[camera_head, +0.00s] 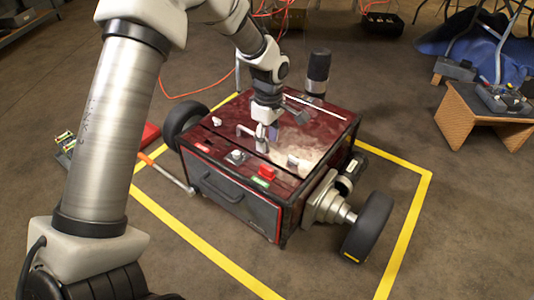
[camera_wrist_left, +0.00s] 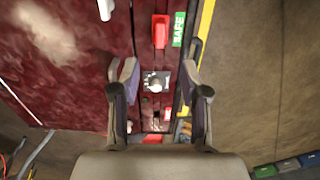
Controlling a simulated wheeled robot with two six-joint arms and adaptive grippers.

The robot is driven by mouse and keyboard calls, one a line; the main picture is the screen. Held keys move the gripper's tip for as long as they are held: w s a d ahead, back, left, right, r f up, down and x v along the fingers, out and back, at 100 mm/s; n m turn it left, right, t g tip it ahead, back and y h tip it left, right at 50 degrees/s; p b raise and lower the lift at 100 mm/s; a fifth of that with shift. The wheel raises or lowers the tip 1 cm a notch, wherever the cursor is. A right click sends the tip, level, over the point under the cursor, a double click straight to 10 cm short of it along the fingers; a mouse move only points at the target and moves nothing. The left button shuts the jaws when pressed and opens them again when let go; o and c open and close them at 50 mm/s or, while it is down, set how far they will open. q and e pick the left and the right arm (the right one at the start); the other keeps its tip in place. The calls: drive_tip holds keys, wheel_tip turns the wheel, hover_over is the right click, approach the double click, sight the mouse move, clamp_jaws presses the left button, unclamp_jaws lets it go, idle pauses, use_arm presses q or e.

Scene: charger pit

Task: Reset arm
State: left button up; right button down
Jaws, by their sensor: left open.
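My left arm reaches from the left over a dark red wheeled box (camera_head: 320,125). My left gripper (camera_head: 256,142) is open above the box's top, near its front edge. In the left wrist view its two fingers stand apart, and the gripper (camera_wrist_left: 157,72) has a silver knob (camera_wrist_left: 155,83) showing between them. The knob also shows in the head view (camera_head: 236,156). I cannot tell how far the fingers are above it. A red switch (camera_head: 267,171) sits beside a green label (camera_head: 260,182); the label reads SAFE in the wrist view (camera_wrist_left: 178,29). My right gripper is not in view.
Yellow tape (camera_head: 408,222) marks the floor around the box. A black wheel (camera_head: 369,227) stands out at its right, another (camera_head: 185,120) at its left. A dark cylinder (camera_head: 318,70) rises at its rear. A wooden stand (camera_head: 480,118) is at right; the floor between is clear.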

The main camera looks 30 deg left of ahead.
use_arm(q)
drive_tip(key=shift+r, duration=0.4)
